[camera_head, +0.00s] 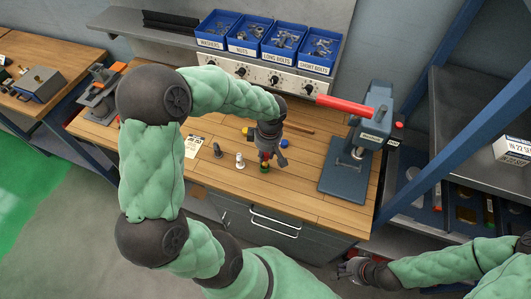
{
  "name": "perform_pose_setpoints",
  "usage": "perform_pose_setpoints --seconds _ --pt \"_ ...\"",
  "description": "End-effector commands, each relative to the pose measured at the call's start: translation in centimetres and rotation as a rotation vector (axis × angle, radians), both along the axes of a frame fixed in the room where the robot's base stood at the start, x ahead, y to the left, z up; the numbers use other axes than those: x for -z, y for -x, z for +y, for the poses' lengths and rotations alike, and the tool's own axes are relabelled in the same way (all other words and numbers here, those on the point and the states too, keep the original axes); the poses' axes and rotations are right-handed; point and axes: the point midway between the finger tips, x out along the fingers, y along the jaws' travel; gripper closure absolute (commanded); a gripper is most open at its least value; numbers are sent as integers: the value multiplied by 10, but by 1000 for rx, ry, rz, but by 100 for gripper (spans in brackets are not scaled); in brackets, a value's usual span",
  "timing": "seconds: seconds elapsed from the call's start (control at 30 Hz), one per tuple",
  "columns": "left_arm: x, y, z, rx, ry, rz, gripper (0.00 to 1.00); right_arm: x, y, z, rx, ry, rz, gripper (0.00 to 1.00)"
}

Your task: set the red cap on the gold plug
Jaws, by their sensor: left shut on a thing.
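My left gripper (265,160) points down over the wooden bench top and is shut on a small red cap (264,158), mostly hidden between the fingers. Directly under it stands a short plug (264,169) that looks gold with a green tint. Whether cap and plug touch, I cannot tell. A white plug (240,160) and a dark grey plug (217,150) stand upright to the left. A blue cap (284,143) lies to the right of the gripper, and a yellow cap (250,132) lies behind it. My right gripper (342,269) is low at the front, apart from the bench, open and empty.
A blue-grey arbor press (345,182) with a red handle (342,104) stands on the bench at the right. Blue bins (265,52) of hardware stand at the back above a knob panel (270,77). A white label card (193,146) lies left of the plugs.

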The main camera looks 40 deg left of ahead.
Motion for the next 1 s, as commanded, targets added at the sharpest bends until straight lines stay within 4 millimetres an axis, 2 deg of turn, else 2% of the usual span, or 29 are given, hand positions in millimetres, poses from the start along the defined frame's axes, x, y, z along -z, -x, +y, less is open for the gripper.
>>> perform_pose_setpoints --seconds 1.0 --pt "1 0 0 0 0 -1 85 7 0 0 0 0 0 100"
